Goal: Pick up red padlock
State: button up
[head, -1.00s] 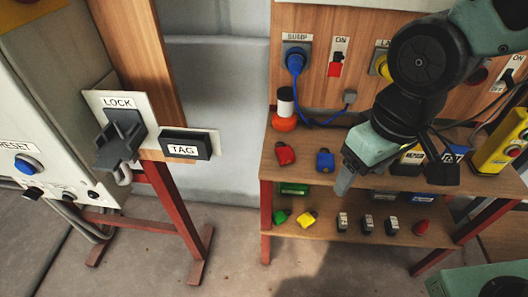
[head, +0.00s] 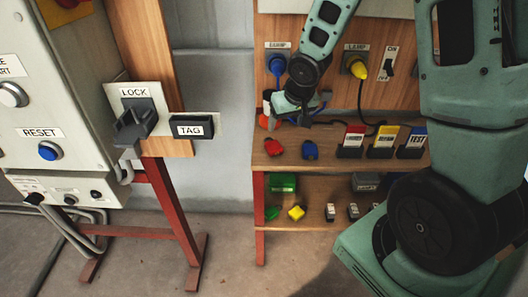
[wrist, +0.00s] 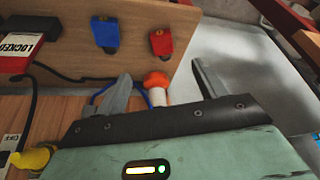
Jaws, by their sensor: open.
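The red padlock (head: 273,147) lies on the upper shelf near its left end, beside a blue padlock (head: 309,149). The red padlock also shows in the wrist view (wrist: 161,42), with the blue one (wrist: 105,33) to its left. My gripper (head: 288,115) is behind the padlocks, near the back panel. In the wrist view my gripper (wrist: 161,88) has its fingers apart. Nothing is held, and both padlocks are beyond the fingertips. An orange and white container (wrist: 157,90) appears between the fingers, but I cannot tell its depth.
Several tag holders (head: 352,141) stand right of the padlocks. A lower shelf carries green and yellow padlocks (head: 296,212). The lock station (head: 133,118) is at left.

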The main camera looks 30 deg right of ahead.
jog(key=b, duration=0.2)
send_over(275, 148)
jog(key=s, duration=0.3)
notch_tip(275, 148, down, 9)
jog(key=shift+a+r, duration=0.1)
jog(key=shift+w+x, duration=0.1)
jog(key=shift+x, duration=1.35)
jog(key=shift+w+x, duration=0.15)
jog(key=shift+x, duration=1.25)
jog(key=shift+r, duration=0.1)
jog(key=c, duration=1.2)
jog(key=shift+c, duration=0.2)
